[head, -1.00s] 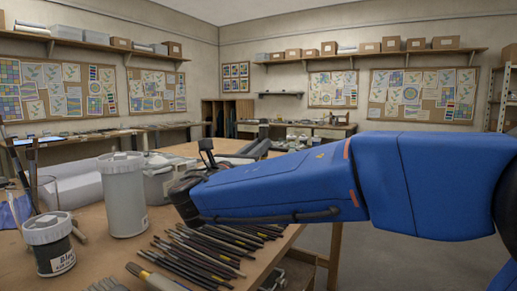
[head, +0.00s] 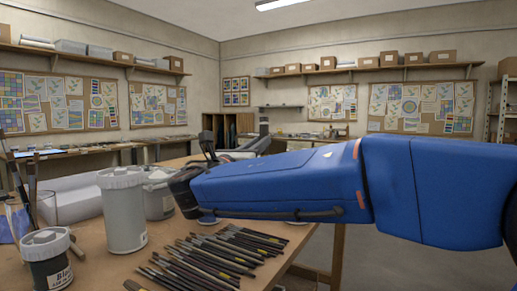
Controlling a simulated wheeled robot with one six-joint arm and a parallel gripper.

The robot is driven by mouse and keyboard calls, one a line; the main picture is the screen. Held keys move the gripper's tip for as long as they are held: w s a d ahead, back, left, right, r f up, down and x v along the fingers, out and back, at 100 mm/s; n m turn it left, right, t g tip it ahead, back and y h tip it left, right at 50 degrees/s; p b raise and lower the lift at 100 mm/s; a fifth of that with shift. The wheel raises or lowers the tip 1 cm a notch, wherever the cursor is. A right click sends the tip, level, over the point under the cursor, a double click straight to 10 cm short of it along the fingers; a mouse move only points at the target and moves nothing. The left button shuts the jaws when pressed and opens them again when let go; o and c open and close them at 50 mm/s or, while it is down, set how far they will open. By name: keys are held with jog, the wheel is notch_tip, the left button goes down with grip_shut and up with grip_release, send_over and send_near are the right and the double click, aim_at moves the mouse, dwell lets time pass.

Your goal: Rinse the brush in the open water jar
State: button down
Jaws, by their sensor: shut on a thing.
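My blue arm reaches in from the right. The dark end of my gripper (head: 186,190) is over the table, just right of the grey-white tubs. Its fingertips are hidden from this side. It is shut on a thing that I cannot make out. A tall grey-white tub (head: 123,215) with a white lid stands left of it, and a second grey tub (head: 159,195) stands behind. No open water jar can be made out clearly. Many dark-handled brushes (head: 215,258) lie side by side in front of my arm.
A dark paint jar (head: 48,266) with a pale lid stands at the front left. Upright brushes (head: 32,188) stand at the left edge. The wooden table (head: 105,270) has some bare room near the brushes.

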aim_at(263, 124)
jog(key=shift+r, duration=2.2)
jog(key=shift+r, duration=0.1)
